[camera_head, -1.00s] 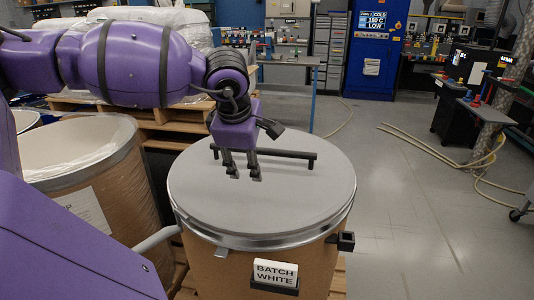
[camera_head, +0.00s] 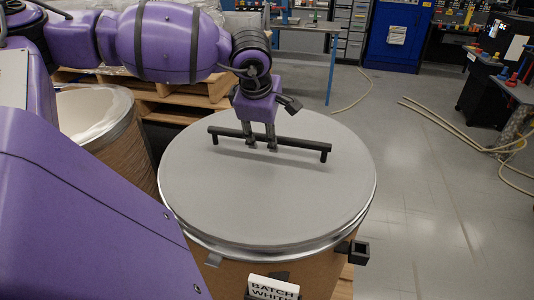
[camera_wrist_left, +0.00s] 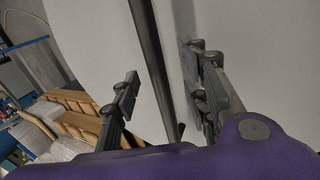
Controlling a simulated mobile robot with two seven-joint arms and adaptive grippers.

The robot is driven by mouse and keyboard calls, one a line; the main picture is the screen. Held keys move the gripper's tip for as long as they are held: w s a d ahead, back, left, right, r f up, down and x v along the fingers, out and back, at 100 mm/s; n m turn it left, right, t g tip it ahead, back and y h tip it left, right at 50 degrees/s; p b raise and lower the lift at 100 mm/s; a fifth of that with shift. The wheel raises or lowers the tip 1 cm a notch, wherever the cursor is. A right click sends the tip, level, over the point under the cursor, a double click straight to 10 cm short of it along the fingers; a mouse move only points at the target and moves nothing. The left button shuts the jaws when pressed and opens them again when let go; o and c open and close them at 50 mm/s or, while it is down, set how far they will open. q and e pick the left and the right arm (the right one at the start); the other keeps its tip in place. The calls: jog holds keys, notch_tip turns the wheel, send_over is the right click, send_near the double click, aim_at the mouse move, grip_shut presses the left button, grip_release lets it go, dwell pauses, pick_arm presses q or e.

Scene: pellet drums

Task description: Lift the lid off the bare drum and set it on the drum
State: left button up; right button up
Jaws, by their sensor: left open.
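A round grey lid (camera_head: 265,195) with a bright metal rim lies on a brown drum (camera_head: 235,272) labelled BATCH WHITE (camera_head: 273,289). A black bar handle (camera_head: 300,146) stands across the lid's far half. My left gripper (camera_head: 261,147) is open at the handle, left of its middle. In the left wrist view, the handle (camera_wrist_left: 150,50) runs between the two spread fingers (camera_wrist_left: 165,95), with a visible gap on each side. A second brown drum (camera_head: 125,150), open and with a clear liner at its rim, stands at the left, partly hidden by my purple body parts. My right gripper is not seen.
A wooden pallet stack (camera_head: 190,98) stands behind the drums. A black square bracket (camera_head: 358,252) juts from the lidded drum's right side. Hoses (camera_head: 450,125) lie on the floor at the right. The floor (camera_head: 430,220) right of the drum is largely clear.

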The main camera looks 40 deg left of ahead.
aim_at(266, 136)
pick_arm(q)
jog(key=x, duration=0.3)
jog(key=shift+w+a, duration=0.1)
jog(key=shift+w, duration=0.05)
jog(key=shift+c, duration=0.5)
grip_shut()
jog(key=shift+w+r, duration=0.1)
